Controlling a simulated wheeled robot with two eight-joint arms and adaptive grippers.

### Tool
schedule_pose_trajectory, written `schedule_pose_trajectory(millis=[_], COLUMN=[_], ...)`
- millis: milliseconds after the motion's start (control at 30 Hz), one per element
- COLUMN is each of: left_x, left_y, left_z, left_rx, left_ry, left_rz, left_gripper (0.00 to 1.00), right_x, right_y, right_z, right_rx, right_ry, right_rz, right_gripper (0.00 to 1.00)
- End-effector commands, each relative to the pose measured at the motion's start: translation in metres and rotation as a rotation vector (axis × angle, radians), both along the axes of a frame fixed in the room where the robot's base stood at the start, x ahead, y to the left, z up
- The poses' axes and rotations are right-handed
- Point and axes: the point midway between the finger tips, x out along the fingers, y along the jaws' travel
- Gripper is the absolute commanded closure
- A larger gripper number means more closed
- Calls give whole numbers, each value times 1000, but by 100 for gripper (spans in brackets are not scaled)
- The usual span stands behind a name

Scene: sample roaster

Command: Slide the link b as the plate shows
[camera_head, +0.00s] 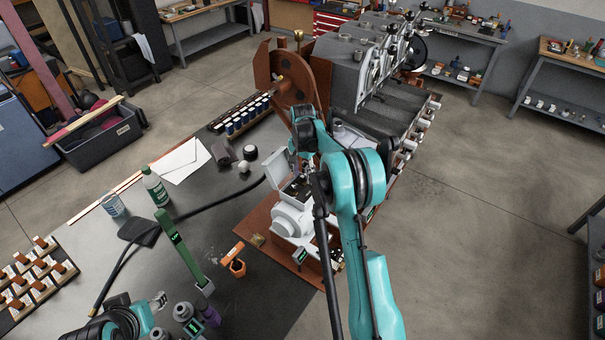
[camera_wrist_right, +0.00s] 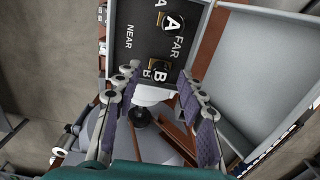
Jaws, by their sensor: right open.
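The link b (camera_wrist_right: 159,66) is a small brass piece beside a white letter B on a dark plate (camera_wrist_right: 130,45) marked NEAR and FAR. A second brass piece with a letter A (camera_wrist_right: 172,22) sits farther up the plate. In the head view the dark panel (camera_head: 297,189) lies in a white housing, partly hidden by my right arm. My right gripper (camera_wrist_right: 155,84) is open, its purple fingers on either side below link b; I cannot tell whether they touch it. My left gripper (camera_head: 190,316) is at the bottom edge, partly cut off.
The roaster (camera_head: 372,65) stands behind the white housing (camera_head: 292,219).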

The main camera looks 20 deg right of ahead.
Motion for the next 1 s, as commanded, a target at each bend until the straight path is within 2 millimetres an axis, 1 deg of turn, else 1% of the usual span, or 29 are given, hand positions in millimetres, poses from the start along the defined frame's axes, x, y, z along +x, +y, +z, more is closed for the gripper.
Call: schedule_pose_trajectory(millis=[200, 233, 267, 300, 367, 400, 600, 667, 833, 1000], left_x=[0, 0, 0, 0, 0, 0, 0, 0, 0, 0], left_y=[0, 0, 0, 0, 0, 0, 0, 0, 0, 0], left_z=[0, 0, 0, 0, 0, 0, -1, -3, -11, -10], left_rx=[0, 0, 0, 0, 0, 0, 0, 0, 0, 0], left_ry=[0, 0, 0, 0, 0, 0, 0, 0, 0, 0], left_rz=[0, 0, 0, 0, 0, 0, 0, 0, 0, 0], left_gripper=[57, 57, 57, 57, 57, 57, 57, 57, 57, 57], right_x=[0, 0, 0, 0, 0, 0, -2, -7, -28, -30], right_y=[0, 0, 0, 0, 0, 0, -1, -4, -17, -18], right_z=[-1, -1, -1, -1, -1, -1, -1, -1, -2, 0], right_rx=[0, 0, 0, 0, 0, 0, 0, 0, 0, -1], right_ry=[0, 0, 0, 0, 0, 0, 0, 0, 0, 2], right_rz=[0, 0, 0, 0, 0, 0, 0, -1, -1, 0], right_gripper=[60, 62, 70, 81, 97, 100, 100, 100, 100, 100])
